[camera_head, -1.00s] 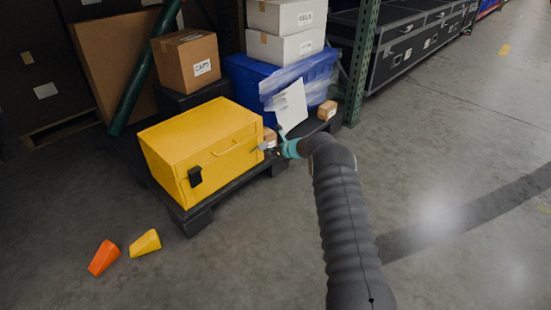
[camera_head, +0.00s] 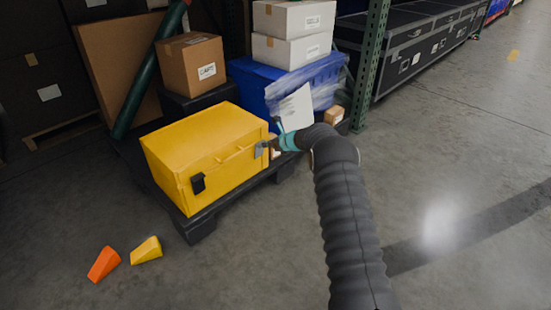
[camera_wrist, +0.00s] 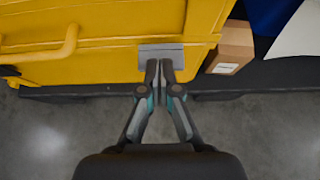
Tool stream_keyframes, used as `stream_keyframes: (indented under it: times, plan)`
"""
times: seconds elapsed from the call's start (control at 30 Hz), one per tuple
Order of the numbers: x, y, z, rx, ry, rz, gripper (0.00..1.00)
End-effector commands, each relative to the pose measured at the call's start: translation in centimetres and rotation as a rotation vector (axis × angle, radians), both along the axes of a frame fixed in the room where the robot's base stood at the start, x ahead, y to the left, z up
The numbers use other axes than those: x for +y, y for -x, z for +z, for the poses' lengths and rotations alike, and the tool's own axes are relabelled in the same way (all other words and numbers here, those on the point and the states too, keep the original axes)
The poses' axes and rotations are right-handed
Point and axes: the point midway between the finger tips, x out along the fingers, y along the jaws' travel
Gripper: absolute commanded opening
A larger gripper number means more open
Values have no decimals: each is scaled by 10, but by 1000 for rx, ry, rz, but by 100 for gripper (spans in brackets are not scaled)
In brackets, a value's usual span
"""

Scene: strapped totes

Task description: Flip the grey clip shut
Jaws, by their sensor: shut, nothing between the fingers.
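The yellow tote (camera_head: 205,150) stands on a dark pallet with its lid down; its front also fills the upper left of the wrist view (camera_wrist: 100,65). The grey clip (camera_head: 259,151) is near the right end of its front. In the wrist view the grey clip (camera_wrist: 160,50) is a flat grey plate just below the lid seam. My gripper (camera_wrist: 159,72) is shut and empty, its fingertips at the clip's lower edge. I cannot tell whether they touch it. In the head view my gripper (camera_head: 270,147) is just right of the clip.
A black clip (camera_head: 198,183) is on the tote's left front. A small cardboard box (camera_wrist: 233,47) sits close right of my fingers. A blue wrapped tote (camera_head: 255,85) with a white sheet (camera_head: 296,108) stands behind. Orange (camera_head: 104,264) and yellow wedges (camera_head: 147,250) lie on open floor.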

Motion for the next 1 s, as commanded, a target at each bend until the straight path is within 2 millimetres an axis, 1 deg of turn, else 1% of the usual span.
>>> stream_keyframes:
  times: [0.3, 0.73, 0.87, 1.0]
  plan:
    - [-4, 0, 13, 0, 0, -4, 0]
    - [-7, 1, 13, 0, 0, -6, 0]
    - [-14, 7, 9, 1, -1, -6, 0]
    - [-24, 21, 3, 1, 0, 1, 0]
